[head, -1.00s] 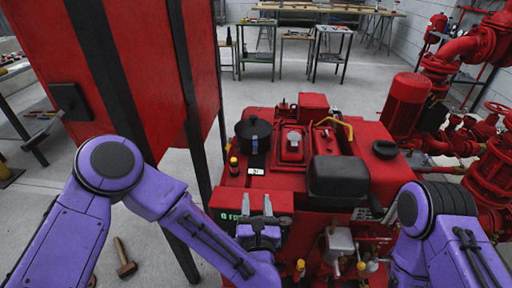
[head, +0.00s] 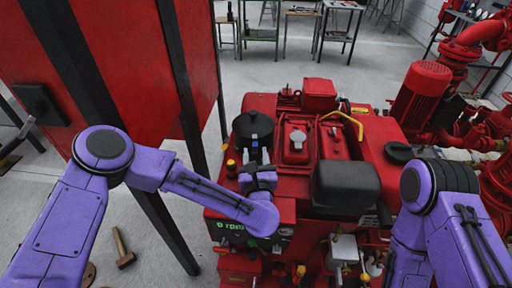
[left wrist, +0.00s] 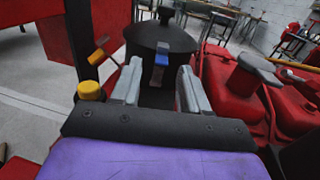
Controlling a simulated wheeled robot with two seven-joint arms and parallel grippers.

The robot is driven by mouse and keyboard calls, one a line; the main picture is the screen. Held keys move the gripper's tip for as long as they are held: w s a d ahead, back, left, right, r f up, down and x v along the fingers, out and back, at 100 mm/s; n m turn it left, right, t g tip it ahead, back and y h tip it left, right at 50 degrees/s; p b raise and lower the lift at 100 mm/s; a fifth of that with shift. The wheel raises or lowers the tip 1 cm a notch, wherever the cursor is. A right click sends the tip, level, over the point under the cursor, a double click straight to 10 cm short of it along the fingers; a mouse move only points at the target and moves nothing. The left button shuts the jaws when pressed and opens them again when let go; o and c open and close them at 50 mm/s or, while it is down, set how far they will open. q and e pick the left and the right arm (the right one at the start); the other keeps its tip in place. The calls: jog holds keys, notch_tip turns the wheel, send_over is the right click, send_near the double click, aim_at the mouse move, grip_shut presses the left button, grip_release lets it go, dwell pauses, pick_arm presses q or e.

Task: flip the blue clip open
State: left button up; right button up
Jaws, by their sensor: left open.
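The blue clip (left wrist: 161,60) is a small blue piece on the side of a black round canister (left wrist: 160,38) with a knobbed lid. In the left wrist view it shows between my left gripper's fingers, a little beyond their tips.
A yellow-capped part (left wrist: 90,91) stands left of the left gripper. A red tank with a grey cap (head: 297,138) and a black box (head: 345,185) lie to the right. A tall red cabinet (head: 110,60) with dark posts stands to the left.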

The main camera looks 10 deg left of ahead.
pick_arm(q)
jog(key=shift+w+a, duration=0.1)
jog(key=shift+w, duration=1)
grip_shut()
jog(key=b, duration=0.2)
jog(key=f+t+b, duration=0.1)
jog(key=shift+s+b, duration=0.25)
jog(key=shift+b, duration=0.15)
jog(key=shift+r, duration=0.25)
grip_release()
